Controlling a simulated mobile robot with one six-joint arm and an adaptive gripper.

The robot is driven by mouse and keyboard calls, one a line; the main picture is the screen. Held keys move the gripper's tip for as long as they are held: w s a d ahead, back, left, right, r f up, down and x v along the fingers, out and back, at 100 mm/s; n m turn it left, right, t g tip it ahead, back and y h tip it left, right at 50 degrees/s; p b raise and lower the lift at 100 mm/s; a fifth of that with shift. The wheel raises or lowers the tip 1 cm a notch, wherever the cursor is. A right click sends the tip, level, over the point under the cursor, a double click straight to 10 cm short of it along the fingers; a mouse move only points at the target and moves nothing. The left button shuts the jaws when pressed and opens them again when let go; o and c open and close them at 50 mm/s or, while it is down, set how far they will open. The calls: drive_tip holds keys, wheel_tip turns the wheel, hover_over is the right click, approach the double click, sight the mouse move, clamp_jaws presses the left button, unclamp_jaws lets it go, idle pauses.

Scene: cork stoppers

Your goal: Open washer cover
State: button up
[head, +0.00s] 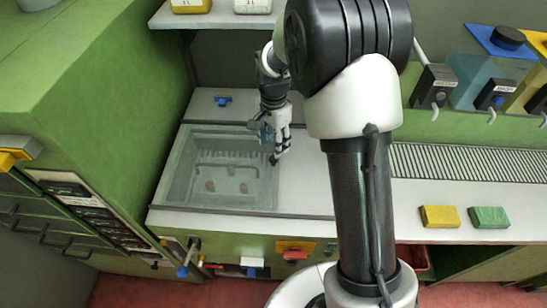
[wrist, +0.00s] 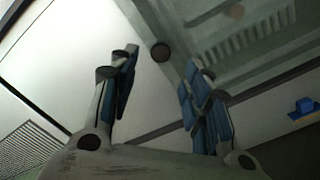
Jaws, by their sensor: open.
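The washer (head: 170,195) is a sunken basin in the counter at the left of the head view. A see-through cover (head: 222,140) appears to lie flat over it. A small dark round knob (head: 274,160) is at the cover's right edge. It also shows in the wrist view (wrist: 160,52), beyond and between the fingertips. A few brownish corks (head: 210,186) show through the cover. My gripper (head: 277,147) is open and empty close to the knob, with its fingers (wrist: 157,65) spread. I cannot tell whether they touch it.
A blue tap-like part (head: 223,101) sits behind the washer. A yellow block (head: 439,216) and a green block (head: 489,217) lie on the right counter by a slotted grate (head: 460,163). A green cabinet (head: 100,110) bounds the left. Bare counter lies right of the washer.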

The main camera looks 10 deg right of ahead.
sight(273, 158)
wheel_tip(273, 158, down, 7)
drive_tip(key=shift+r+b, duration=0.1)
drive_tip(key=shift+b, duration=0.75)
drive_tip(key=shift+c, duration=0.5)
clamp_jaws()
